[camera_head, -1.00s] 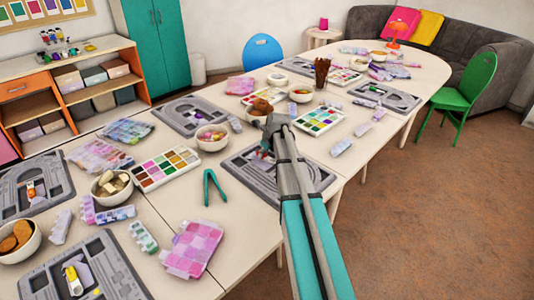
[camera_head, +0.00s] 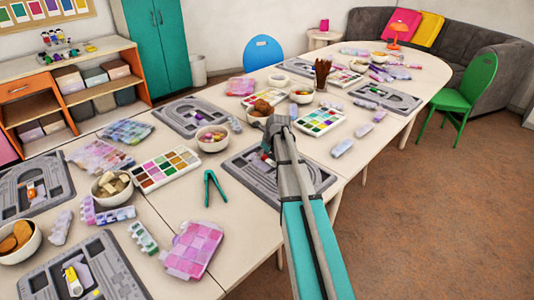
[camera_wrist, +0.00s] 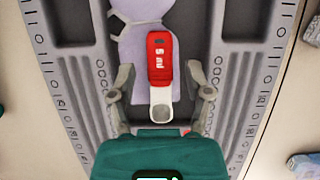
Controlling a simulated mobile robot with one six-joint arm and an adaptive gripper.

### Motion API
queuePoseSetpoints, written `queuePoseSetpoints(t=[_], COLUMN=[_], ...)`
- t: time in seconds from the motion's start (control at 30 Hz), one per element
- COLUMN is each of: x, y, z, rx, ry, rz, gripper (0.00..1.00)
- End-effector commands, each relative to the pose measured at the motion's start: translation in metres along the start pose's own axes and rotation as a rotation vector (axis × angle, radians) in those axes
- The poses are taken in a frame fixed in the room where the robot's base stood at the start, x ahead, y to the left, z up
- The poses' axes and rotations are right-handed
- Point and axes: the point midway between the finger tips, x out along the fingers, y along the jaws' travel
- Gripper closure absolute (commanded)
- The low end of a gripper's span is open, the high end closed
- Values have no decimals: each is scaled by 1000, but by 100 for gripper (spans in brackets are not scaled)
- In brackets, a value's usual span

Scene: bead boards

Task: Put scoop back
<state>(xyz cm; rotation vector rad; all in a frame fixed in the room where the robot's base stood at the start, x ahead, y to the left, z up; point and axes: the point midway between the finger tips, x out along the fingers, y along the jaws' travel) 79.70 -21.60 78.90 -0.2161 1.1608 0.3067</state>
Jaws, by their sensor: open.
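A scoop with a red handle marked 5 ml (camera_wrist: 160,57) and a pale end lies on a lilac piece (camera_wrist: 143,45) on the grey bead board (camera_wrist: 90,75). My gripper (camera_wrist: 160,86) is open in the wrist view. Its two fingers stand either side of the scoop's pale lower end, with gaps on both sides. In the head view my gripper (camera_head: 277,130) is over the grey board (camera_head: 240,172), and my arm hides much of that board. The scoop is mostly hidden there.
Teal tweezers (camera_head: 208,187) lie left of the board. A bead tray (camera_head: 165,168) and a bowl of colored pieces (camera_head: 213,140) stand beyond them. A second tray (camera_head: 320,121) and a cup of brown sticks (camera_head: 322,72) are behind. Bare table shows around the tweezers.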

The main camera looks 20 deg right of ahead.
Motion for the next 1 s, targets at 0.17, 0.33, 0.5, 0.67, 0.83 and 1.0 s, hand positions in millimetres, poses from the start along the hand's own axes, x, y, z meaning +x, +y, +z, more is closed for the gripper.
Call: queuePoseSetpoints(t=[0.17,0.33,0.5,0.67,0.83,1.0], x=[-8,-21,-37,-51,-66,-82], y=[0,0,0,0,0,0], z=[2,2,2,2,2,2], rx=[0,1,1,1,1,0], ry=[0,0,0,0,0,0], rz=[0,0,0,0,0,0], gripper=[36,36,36,36,36,36])
